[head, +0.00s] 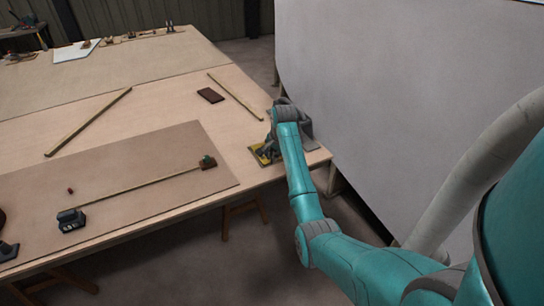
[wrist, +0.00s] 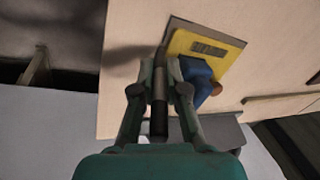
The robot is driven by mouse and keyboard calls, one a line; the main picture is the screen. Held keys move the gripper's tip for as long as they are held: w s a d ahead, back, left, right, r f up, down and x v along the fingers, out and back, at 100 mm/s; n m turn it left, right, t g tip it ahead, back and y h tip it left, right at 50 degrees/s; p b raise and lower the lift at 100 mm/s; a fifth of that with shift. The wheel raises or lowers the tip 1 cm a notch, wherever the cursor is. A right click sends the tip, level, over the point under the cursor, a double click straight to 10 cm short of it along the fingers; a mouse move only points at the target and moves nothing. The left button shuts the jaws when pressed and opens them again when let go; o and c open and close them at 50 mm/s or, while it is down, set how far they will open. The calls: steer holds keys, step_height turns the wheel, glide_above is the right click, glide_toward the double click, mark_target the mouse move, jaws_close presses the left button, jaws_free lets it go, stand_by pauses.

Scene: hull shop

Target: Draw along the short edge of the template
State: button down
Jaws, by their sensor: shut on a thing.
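My gripper (wrist: 160,72) is shut on a dark, slim pen-like tool (wrist: 159,112) over the near right corner of the table. Its tip is hard to make out. A yellow plate, seemingly the template (wrist: 228,52), lies on a dark grey sheet (wrist: 176,25) just right of my fingers in the wrist view. A blue block (wrist: 198,72) with a brown round end stands on the yellow plate, partly hidden by my right finger. In the head view, a little of the yellow plate (head: 262,157) shows beside my gripper (head: 268,150). Whether the tool touches anything, I cannot tell.
The table (head: 150,105) has free wood left of my gripper. A dark brown block (head: 210,95) and thin strips (head: 235,97) lie near. A brown board (head: 120,175) holds a tape measure (head: 71,219) with its tape out. A large grey panel (head: 410,100) stands to the right.

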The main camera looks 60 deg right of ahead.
steer(key=shift+d, duration=0.15)
steer(key=shift+s+d, duration=0.2)
steer(key=shift+d, duration=0.05)
steer(key=shift+s+d, duration=0.15)
steer(key=shift+d, duration=0.05)
steer(key=shift+s+d+f, duration=0.1)
steer(key=shift+s+d, duration=0.15)
steer(key=shift+d, duration=0.05)
steer(key=shift+d, duration=0.15)
steer(key=shift+s+d, duration=0.25)
steer(key=shift+s+d, duration=0.1)
steer(key=shift+d, duration=0.05)
steer(key=shift+s+d, duration=0.2)
steer(key=shift+d, duration=0.15)
steer(key=shift+s+d, duration=0.1)
steer(key=shift+d, duration=0.05)
